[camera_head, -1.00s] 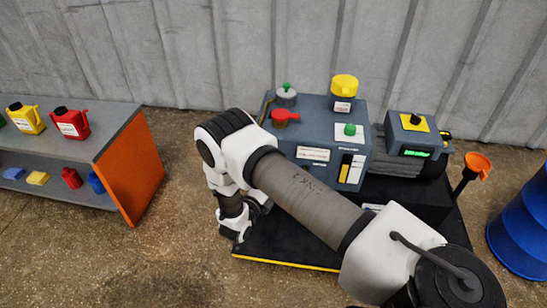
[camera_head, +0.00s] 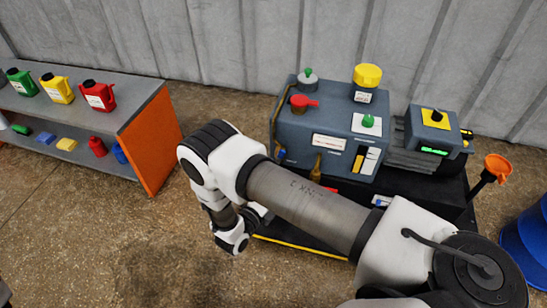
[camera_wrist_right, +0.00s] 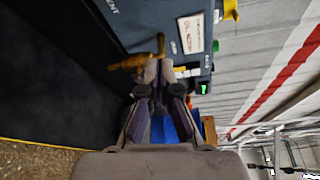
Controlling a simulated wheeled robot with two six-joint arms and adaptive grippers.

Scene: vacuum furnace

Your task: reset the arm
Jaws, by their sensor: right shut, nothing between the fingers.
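My right arm (camera_head: 300,200) reaches in from the lower right of the head view, across the front of the grey-blue machine (camera_head: 300,125). Its wrist hangs left of the machine; its fingers are hidden there. In the right wrist view my right gripper (camera_wrist_right: 160,75) is shut and empty. Its fingertips appear close to a brass fitting (camera_wrist_right: 132,63) on the machine's face; I cannot tell whether they touch. My left gripper is not in view.
A grey shelf with an orange side (camera_head: 150,150) holds coloured canisters at left. A yellow-capped bottle (camera_head: 366,85) stands on the machine. A smaller unit (camera_head: 432,130), an orange funnel (camera_head: 497,167) and a blue drum (camera_head: 528,240) are at right.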

